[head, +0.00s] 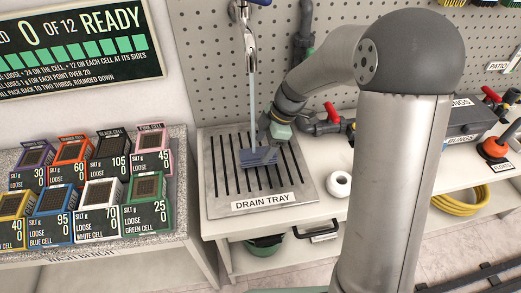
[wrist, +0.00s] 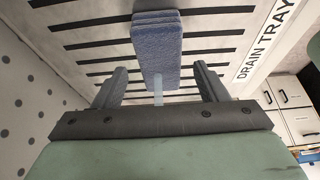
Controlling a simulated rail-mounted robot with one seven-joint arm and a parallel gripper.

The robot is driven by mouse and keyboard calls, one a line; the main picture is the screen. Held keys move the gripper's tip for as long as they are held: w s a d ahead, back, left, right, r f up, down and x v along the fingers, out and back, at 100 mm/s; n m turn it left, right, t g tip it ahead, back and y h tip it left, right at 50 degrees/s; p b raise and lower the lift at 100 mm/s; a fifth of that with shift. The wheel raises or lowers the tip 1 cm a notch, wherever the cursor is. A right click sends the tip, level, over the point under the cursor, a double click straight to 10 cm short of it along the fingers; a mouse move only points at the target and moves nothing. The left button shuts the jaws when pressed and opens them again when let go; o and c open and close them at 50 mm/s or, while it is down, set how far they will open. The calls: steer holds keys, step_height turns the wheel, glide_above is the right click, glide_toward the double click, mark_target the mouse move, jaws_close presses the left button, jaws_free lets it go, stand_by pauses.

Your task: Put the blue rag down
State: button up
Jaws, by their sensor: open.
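The blue rag (head: 258,156) lies on the slotted drain tray (head: 222,192), just below and left of my gripper (head: 272,138) in the head view. In the wrist view the rag (wrist: 157,48) shows as a folded, layered blue strip on the tray (wrist: 215,18). It lies beyond the gap between my two fingers (wrist: 159,84). The fingers are spread apart, and bare space shows between each finger and the rag. Whether the fingertips overlap the rag in depth is hard to tell.
A tap (head: 246,30) pours a thin water stream (head: 252,100) down toward the rag. A white roll (head: 338,184) stands right of the tray. Several coloured filter cells (head: 97,222) crowd the left bench. A pegboard (head: 210,60) stands behind.

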steer(key=s+v, duration=0.1)
steer(key=v, duration=0.8)
steer(key=s+d+f+m+h, duration=0.1)
steer(key=s+d+m, duration=0.3)
steer(key=s+m, duration=0.6)
steer(key=s+d+f+m+h, duration=0.1)
steer(key=s+d+m+h, duration=0.2)
steer(key=s+m, duration=0.7)
steer(key=s+d, duration=0.2)
steer(key=s, duration=0.1)
steer(key=shift+t+h, duration=0.3)
steer(key=shift+t, duration=0.1)
steer(key=shift+s+d+f, duration=0.1)
step_height(320, 180, up, 9)
steer(key=a+p, duration=0.1)
steer(key=p, duration=0.7)
steer(key=shift+a+n, duration=0.3)
